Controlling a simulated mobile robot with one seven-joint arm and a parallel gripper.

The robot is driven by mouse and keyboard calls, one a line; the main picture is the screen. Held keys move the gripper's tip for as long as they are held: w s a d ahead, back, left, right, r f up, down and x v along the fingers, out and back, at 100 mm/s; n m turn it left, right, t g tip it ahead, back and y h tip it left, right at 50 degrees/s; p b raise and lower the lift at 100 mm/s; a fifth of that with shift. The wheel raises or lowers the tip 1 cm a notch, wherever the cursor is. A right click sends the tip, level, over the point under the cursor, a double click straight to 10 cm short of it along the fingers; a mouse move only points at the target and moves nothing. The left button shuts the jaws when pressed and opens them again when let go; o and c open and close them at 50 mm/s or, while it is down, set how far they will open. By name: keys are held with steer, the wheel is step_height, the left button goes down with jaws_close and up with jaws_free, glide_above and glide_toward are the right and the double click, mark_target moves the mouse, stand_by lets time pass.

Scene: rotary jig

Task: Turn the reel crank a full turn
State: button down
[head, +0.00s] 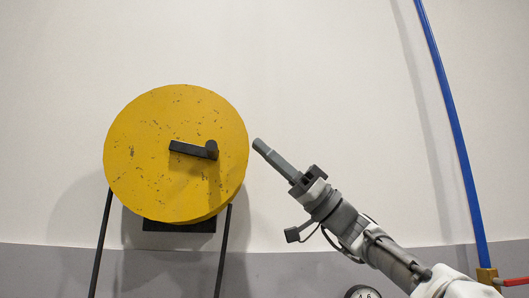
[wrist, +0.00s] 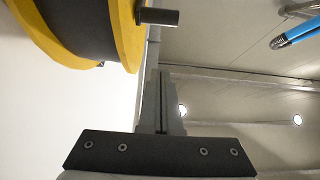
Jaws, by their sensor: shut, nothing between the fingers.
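The reel (head: 150,180) is a round yellow, scuffed disc at the left of the head view. Its black crank arm (head: 188,150) points right from near the disc's middle, with a dark knob (head: 211,149) at its right end. The wrist view shows the yellow reel rim (wrist: 126,35) at the upper left and the dark crank handle (wrist: 158,17) sticking out to the right. My gripper (head: 258,145) is shut and empty, just right of the disc and apart from the knob. Its closed fingers also show in the wrist view (wrist: 162,80).
The reel stands on thin black legs (head: 100,245) in front of a pale wall with a grey lower band. A blue pipe (head: 452,125) runs down the right side to a brass fitting with a red handle (head: 515,281). A round gauge (head: 362,292) shows at the bottom.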

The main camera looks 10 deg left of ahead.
steer(key=p+x, duration=0.3)
steer(key=x, duration=0.4)
steer(key=shift+a+r+p, duration=0.15)
steer(key=shift+r+p, duration=0.15)
steer(key=f, duration=0.1)
steer(key=f+b, duration=0.1)
steer(key=f, duration=0.1)
steer(key=shift+a, duration=0.25)
steer(key=shift+s+a+f, duration=0.15)
steer(key=shift+a+f, duration=0.15)
steer(key=shift+f, duration=0.4)
steer(key=shift+f, duration=0.15)
steer(key=f+b, duration=0.1)
steer(key=b, duration=0.2)
steer(key=shift+a+f, duration=0.1)
steer(key=shift+f, duration=0.05)
